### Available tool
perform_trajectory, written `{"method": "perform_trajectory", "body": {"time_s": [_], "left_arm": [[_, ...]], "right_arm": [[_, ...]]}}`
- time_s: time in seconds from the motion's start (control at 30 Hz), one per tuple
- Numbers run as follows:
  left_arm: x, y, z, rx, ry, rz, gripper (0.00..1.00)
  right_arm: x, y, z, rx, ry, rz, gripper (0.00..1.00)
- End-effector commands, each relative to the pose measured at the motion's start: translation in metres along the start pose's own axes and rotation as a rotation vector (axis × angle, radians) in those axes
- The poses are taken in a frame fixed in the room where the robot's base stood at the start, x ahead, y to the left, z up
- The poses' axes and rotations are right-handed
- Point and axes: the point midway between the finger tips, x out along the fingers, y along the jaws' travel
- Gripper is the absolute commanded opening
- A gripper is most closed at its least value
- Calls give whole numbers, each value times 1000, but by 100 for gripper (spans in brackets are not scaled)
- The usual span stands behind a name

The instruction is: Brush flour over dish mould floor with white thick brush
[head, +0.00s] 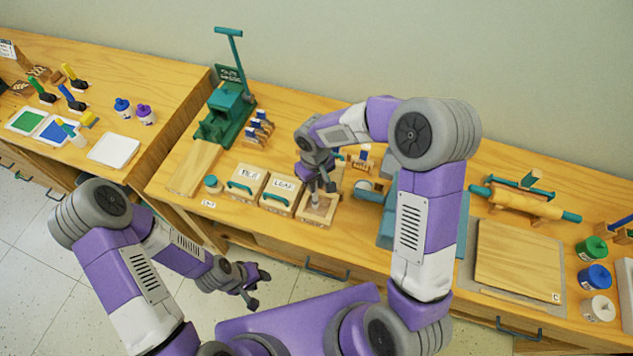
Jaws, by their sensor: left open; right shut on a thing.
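The open wooden mould (304,216) stands at the table's front edge, right of the mould labelled LEAF (278,196). Its own label is not readable, and I take it to be the dish mould. My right gripper (321,186) points down over it, shut on a thin upright thing that I take to be the white thick brush (316,200). The brush's lower end is at or in the mould's opening; I cannot tell if it touches the floor. Flour cannot be made out. My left gripper (252,286) is open and empty, in front of the table and below its top.
A teal thing (375,222) stands close on the right, partly behind my arm. A rolling pin (525,203) and board (519,262) lie farther right.

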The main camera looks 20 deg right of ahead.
Motion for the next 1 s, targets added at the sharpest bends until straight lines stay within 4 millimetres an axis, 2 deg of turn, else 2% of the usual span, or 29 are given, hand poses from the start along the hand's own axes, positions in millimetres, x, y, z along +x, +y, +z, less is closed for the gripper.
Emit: {"method": "perform_trajectory", "body": {"time_s": [0.47,1.0], "left_arm": [[2,-1,0,0,0,0,43],[4,-2,0,0,0,0,43]], "right_arm": [[2,-3,-4,-1,2,-2,0],[0,5,7,0,-1,-1,0]]}}
